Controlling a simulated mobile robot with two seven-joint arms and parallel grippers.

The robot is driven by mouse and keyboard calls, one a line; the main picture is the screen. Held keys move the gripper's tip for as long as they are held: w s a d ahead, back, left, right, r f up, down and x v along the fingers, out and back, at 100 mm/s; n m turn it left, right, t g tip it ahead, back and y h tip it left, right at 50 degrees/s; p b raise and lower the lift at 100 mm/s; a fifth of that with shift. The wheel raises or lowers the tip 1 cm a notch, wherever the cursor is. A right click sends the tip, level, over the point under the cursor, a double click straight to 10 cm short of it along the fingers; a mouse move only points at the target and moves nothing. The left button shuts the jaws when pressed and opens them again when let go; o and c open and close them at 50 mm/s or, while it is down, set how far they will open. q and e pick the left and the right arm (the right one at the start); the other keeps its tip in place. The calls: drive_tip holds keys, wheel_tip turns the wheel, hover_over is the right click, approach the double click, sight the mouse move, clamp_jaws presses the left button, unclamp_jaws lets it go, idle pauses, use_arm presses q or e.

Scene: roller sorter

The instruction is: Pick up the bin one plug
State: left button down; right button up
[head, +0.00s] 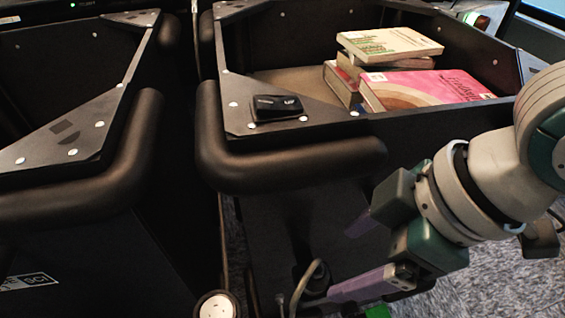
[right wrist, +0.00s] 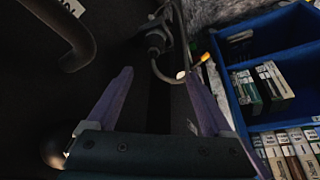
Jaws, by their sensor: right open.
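A dark plug-like piece (right wrist: 156,38) shows beyond my fingertips in the right wrist view, with a thin cable (right wrist: 160,75) curving from it toward a yellow tip (right wrist: 204,57). I cannot tell for sure that it is the bin one plug. In the head view a pale cable (head: 303,283) curves low beside the bin, near a finger. My right gripper (head: 342,262) is open, its purple fingers apart and low in front of the bin. It also shows in the right wrist view (right wrist: 156,74), with nothing between the fingers. My left gripper is out of view.
A black bin (head: 440,128) with a padded bumper (head: 290,165) holds several books (head: 390,45). Another black bin (head: 60,140) stands to the left, across a narrow gap. A blue compartmented crate (right wrist: 285,65) with books lies at right in the right wrist view.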

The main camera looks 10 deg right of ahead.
sight(321, 273)
drive_tip(key=x, duration=0.2)
drive_tip(key=b+x, duration=0.2)
drive_tip(key=x, duration=0.1)
drive_tip(key=shift+w+d+f, duration=0.1)
drive_tip(key=shift+d+f, duration=0.2)
drive_tip(key=shift+f, duration=0.1)
drive_tip(key=b+x, duration=0.1)
drive_tip(key=x, duration=0.1)
drive_tip(key=d+b+x, duration=0.1)
drive_tip(key=x, duration=0.1)
drive_tip(key=shift+w+a+f, duration=0.1)
drive_tip(key=shift+w+f, duration=0.15)
drive_tip(key=shift+f, duration=0.1)
drive_tip(key=shift+w+a+f+b, duration=0.1)
drive_tip(key=shift+a+f+b, duration=0.05)
drive_tip(key=shift+f+b, duration=0.2)
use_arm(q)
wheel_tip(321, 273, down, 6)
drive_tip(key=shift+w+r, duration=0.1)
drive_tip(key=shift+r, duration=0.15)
use_arm(e)
drive_tip(key=c, duration=0.4)
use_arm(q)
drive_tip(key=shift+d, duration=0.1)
use_arm(e)
clamp_jaws()
